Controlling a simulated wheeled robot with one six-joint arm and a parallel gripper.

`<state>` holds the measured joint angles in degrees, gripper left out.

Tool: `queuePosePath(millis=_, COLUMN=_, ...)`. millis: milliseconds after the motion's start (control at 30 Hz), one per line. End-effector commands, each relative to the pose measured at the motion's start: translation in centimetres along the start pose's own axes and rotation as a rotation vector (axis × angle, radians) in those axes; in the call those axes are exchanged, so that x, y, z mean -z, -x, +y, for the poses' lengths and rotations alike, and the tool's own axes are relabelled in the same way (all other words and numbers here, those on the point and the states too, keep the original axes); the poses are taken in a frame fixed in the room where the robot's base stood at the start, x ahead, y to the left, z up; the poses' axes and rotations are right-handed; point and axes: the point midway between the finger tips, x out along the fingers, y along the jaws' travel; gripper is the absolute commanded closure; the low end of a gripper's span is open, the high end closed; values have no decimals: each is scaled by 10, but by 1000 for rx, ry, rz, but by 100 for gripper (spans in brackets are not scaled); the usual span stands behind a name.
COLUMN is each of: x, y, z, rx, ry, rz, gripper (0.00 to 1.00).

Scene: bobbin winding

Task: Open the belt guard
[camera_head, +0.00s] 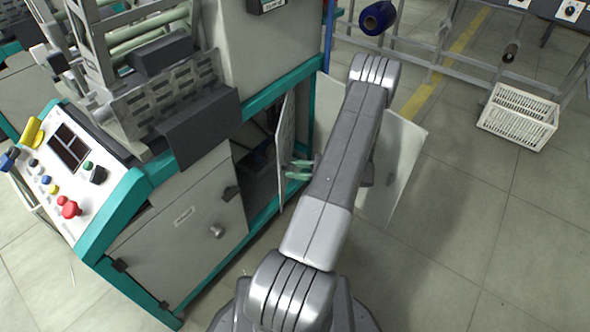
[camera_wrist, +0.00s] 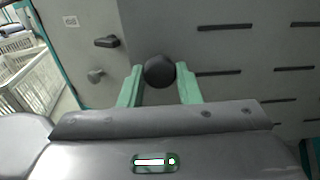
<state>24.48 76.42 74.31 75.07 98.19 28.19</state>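The belt guard (camera_head: 286,150) is a grey slotted door on the machine's front. In the head view it stands swung out, nearly edge-on, with a dark opening beside it. Its slotted face fills the right of the wrist view (camera_wrist: 240,60). A dark round knob (camera_wrist: 160,70) sits between my green fingertips in the wrist view. My gripper (camera_head: 299,169) is beside the guard's outer face. Its fingers appear to touch the knob on both sides. The knob is too small to make out in the head view.
Left of the opening is a shut door (camera_head: 165,255) with a black handle and metal knob. A plain grey panel (camera_head: 400,160) stands out behind my arm at right. A white crate (camera_head: 518,117) lies on the floor. The floor at lower right is clear.

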Motion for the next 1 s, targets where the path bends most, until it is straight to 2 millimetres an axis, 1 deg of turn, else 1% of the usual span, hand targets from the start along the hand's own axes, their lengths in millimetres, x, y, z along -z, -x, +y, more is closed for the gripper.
queuePosePath(millis=33, x=0, y=0, z=0, rx=0, ry=0, rz=-1, gripper=62)
queuePosePath(millis=100, x=0, y=0, z=0, rx=0, ry=0, rz=-1, gripper=49)
queuePosePath(millis=367, x=-1, y=0, z=0, rx=1, ry=0, rz=0, gripper=49)
queuePosePath(millis=467, x=-7, y=0, z=0, rx=1, ry=1, rz=0, gripper=49)
queuePosePath(millis=567, x=-22, y=0, z=0, rx=1, ry=1, rz=0, gripper=49)
queuePosePath(millis=800, x=-70, y=0, z=0, rx=1, ry=2, rz=0, gripper=49)
queuePosePath(millis=900, x=-85, y=0, z=0, rx=1, ry=2, rz=0, gripper=49)
queuePosePath(millis=1000, x=-95, y=0, z=0, rx=0, ry=1, rz=-1, gripper=49)
